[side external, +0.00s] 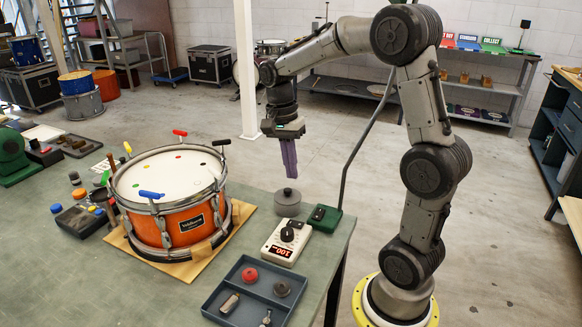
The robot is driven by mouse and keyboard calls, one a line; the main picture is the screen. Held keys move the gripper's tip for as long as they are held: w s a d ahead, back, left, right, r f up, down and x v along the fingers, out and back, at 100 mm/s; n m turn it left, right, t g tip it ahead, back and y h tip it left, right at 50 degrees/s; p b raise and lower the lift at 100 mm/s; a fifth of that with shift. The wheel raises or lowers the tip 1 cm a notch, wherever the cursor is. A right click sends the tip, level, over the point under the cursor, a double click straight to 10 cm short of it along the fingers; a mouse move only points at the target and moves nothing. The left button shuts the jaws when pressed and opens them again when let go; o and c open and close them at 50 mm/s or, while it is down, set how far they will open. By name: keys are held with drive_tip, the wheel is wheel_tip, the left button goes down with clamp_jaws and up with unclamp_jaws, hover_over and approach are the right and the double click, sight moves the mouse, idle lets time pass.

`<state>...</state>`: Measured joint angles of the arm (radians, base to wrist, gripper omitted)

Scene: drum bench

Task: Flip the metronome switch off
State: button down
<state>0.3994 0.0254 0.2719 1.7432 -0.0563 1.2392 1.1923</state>
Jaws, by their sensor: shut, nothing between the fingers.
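A cream box with a black dial and a lit red number display (285,243), which looks like the metronome, sits on the bench right of the drum. A small dark green box with a black top part (323,217) stands just behind it to the right; I cannot tell whether that part is the switch or which way it is set. My gripper (291,176) points down with its purple fingers together and empty. In the picture it is above a grey round lidded tin (287,203), apart from the metronome and green box.
An orange snare drum (175,200) with coloured T-handled keys stands on a wooden board left of the metronome. A dark divided tray (236,300) with a red knob and metal parts lies in front. The bench's right edge is close to the green box.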

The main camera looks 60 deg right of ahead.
sight(300, 224)
drive_tip(key=shift+s+d+r, duration=0.1)
drive_tip(key=shift+s, duration=0.05)
idle(0.4)
drive_tip(key=f, duration=0.4)
drive_tip(key=s+f, duration=0.1)
drive_tip(key=f, duration=0.9)
drive_tip(key=shift+s, duration=0.35)
